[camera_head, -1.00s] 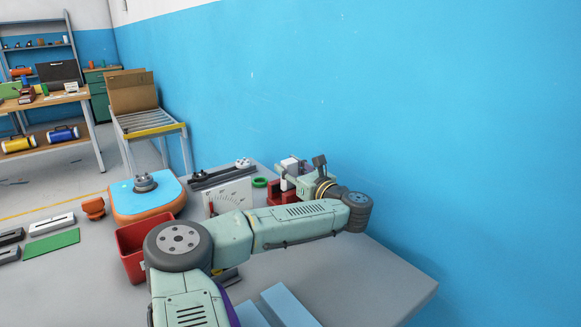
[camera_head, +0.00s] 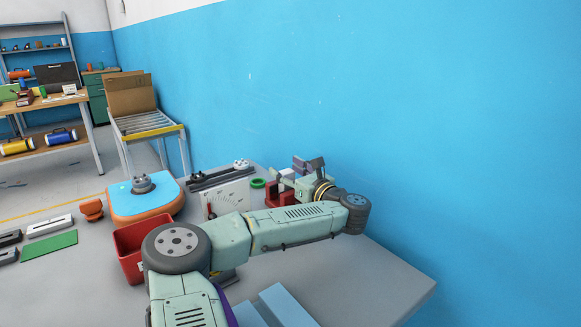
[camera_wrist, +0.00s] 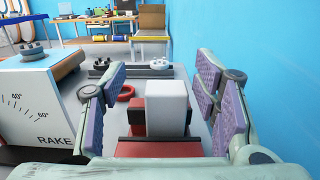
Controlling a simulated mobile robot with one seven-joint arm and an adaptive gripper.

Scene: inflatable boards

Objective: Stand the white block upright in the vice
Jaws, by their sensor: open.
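The white block (camera_wrist: 167,108) stands upright at the red vice (camera_wrist: 158,149) in the wrist view, with red vice parts behind and in front of its lower end. Its base is hidden, so I cannot tell how deep it sits. My gripper (camera_wrist: 160,88) is open, with purple-padded fingers on the left and right of the block and a visible gap on each side. In the head view, my gripper (camera_head: 303,172) is over the vice (camera_head: 277,199) and hides much of the block.
A white angle gauge (camera_wrist: 40,105) stands close to the left finger. A green ring (camera_head: 258,183) and dark rails (camera_head: 215,177) lie behind. The blue wall (camera_head: 420,120) is close on the right. A red bin (camera_head: 130,245) stands left of my arm.

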